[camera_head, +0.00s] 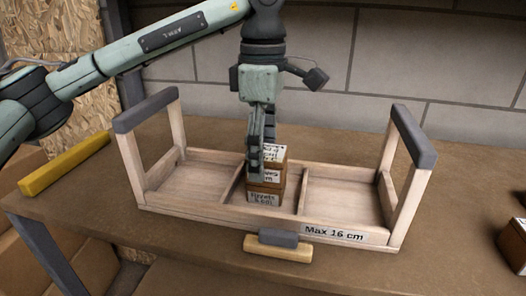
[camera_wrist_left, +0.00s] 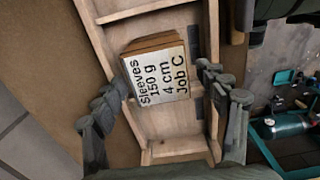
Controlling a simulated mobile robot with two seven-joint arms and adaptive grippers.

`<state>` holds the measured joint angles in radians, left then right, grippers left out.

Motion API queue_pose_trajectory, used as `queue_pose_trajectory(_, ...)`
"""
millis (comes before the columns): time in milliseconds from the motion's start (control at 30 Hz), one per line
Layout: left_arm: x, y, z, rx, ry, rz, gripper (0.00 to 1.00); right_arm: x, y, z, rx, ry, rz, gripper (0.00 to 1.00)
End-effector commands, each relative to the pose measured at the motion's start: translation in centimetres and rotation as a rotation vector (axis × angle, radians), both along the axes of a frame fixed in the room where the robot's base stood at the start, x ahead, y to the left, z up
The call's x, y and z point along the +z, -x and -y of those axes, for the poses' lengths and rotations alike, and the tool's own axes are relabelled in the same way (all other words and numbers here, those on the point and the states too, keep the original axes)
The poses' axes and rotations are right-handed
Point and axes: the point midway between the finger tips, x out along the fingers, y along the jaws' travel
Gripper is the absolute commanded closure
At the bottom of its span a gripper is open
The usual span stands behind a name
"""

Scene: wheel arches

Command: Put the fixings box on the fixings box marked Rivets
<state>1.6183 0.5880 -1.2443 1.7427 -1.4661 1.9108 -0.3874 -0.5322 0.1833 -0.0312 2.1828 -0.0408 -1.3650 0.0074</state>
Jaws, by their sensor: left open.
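A stack of wooden fixings boxes stands in the middle compartment of a wooden carrier. The top fixings box (camera_head: 273,152) has a white label on its lid; in the left wrist view this box (camera_wrist_left: 156,75) reads Sleeves, 150 g, 4 cm, Job C. The fixings box marked Rivets (camera_head: 264,198) is at the bottom, its front label partly legible. My left gripper (camera_head: 262,160) points down over the stack, hiding part of its left side. In the left wrist view its open fingers (camera_wrist_left: 165,88) are on either side of the top box. My right gripper is not in view.
The carrier (camera_head: 195,210) has grey-topped arches at both ends and a label reading Max 16 cm. A wooden block with a grey top (camera_head: 278,249) lies before it. A yellow bar (camera_head: 65,166) lies left; a brown box (camera_head: 515,245) stands at the right edge.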

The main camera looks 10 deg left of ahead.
Motion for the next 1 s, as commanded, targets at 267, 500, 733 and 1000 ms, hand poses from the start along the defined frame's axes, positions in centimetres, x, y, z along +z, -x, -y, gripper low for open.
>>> queue_pose_trajectory(267,2.3,-0.1,0.0,0.0,0.001,0.004,0.27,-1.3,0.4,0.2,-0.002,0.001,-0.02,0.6)
queue_pose_trajectory(500,7.8,-0.1,0.0,0.002,0.001,0.005,0.27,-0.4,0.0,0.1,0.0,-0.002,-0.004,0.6)
queue_pose_trajectory(733,11.4,0.0,0.0,0.001,-0.001,0.003,0.27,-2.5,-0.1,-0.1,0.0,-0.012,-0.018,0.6)
queue_pose_trajectory(1000,12.3,0.0,0.0,0.0,-0.001,0.0,0.27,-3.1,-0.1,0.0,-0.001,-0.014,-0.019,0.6)
